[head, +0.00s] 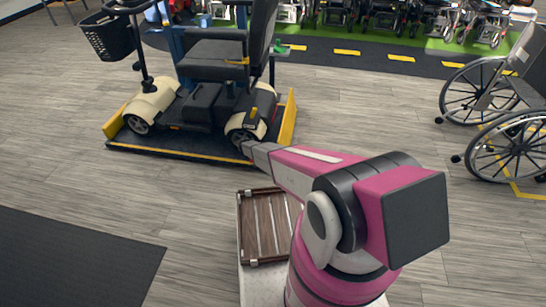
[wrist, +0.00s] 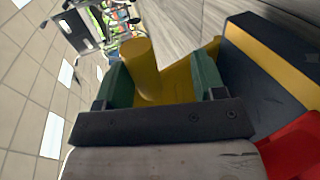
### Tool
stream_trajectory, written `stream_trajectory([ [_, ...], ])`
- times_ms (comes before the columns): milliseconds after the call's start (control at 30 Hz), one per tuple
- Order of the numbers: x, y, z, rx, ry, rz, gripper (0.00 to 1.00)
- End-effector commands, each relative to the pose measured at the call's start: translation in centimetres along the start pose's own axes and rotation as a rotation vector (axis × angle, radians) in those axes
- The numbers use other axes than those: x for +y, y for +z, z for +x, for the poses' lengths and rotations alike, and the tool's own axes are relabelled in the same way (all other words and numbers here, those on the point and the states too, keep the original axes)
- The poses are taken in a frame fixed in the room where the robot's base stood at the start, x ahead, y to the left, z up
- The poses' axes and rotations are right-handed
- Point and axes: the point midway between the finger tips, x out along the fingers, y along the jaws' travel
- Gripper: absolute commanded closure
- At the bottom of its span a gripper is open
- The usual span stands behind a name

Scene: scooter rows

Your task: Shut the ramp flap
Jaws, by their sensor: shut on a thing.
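The ramp flap (head: 288,118) is a yellow panel at the right end of the low dark platform (head: 175,150) under a cream scooter (head: 205,100). It stands raised and leans slightly in the head view. In the wrist view the yellow flap (wrist: 181,80) fills the space beyond my gripper (wrist: 160,78). My gripper's green fingers are on either side of a thick yellow round bar (wrist: 141,66) at the flap, and they are shut on it. In the head view my pink arm reaches to the platform's front right corner, and the fingers cannot be made out there.
Another yellow flap (head: 115,122) stands at the platform's left end. A wheelchair (head: 500,110) stands at the right. A brown slatted panel (head: 264,228) lies near my base. A dark mat (head: 70,260) lies at lower left. The wooden floor between platform and wheelchair is clear.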

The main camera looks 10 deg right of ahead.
Motion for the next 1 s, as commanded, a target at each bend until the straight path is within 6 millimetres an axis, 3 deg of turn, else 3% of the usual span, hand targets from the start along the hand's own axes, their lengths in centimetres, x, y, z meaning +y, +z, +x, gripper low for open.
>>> stream_trajectory([
  [767, 0.33, 0.04, 0.24, -0.001, -0.002, 0.003, 0.45],
  [1000, 0.36, -0.01, -0.6, 0.001, -0.001, 0.004, 0.45],
])
